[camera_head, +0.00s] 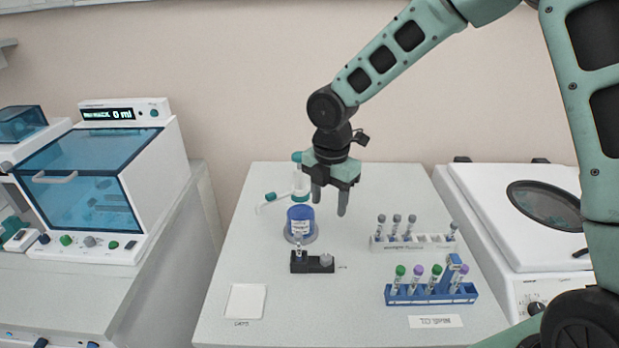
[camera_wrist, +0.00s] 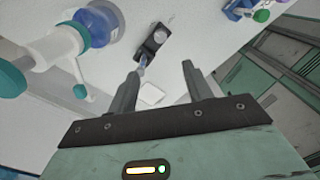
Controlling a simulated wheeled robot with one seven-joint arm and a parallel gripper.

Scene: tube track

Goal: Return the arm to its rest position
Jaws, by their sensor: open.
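My gripper (camera_head: 329,200) hangs from my arm above the back middle of the white table (camera_head: 250,190), fingers pointing down. Its two fingers are apart with nothing between them. In the wrist view my gripper (camera_wrist: 160,85) is also open and empty. A bottle with a blue body (camera_head: 300,221) stands just below and left of it, with a white and teal dispenser top (camera_head: 299,185) partly beside the gripper. In the wrist view the dispenser top (camera_wrist: 55,45) shows large at the upper left. A small black block (camera_head: 312,263) lies in front of the bottle.
A white rack (camera_head: 414,241) and a blue rack (camera_head: 430,296) with capped tubes stand at the right. A white square pad (camera_head: 246,301) lies front left. A blue-lidded machine (camera_head: 95,180) stands on the left bench, a white centrifuge-like machine (camera_head: 520,215) on the right.

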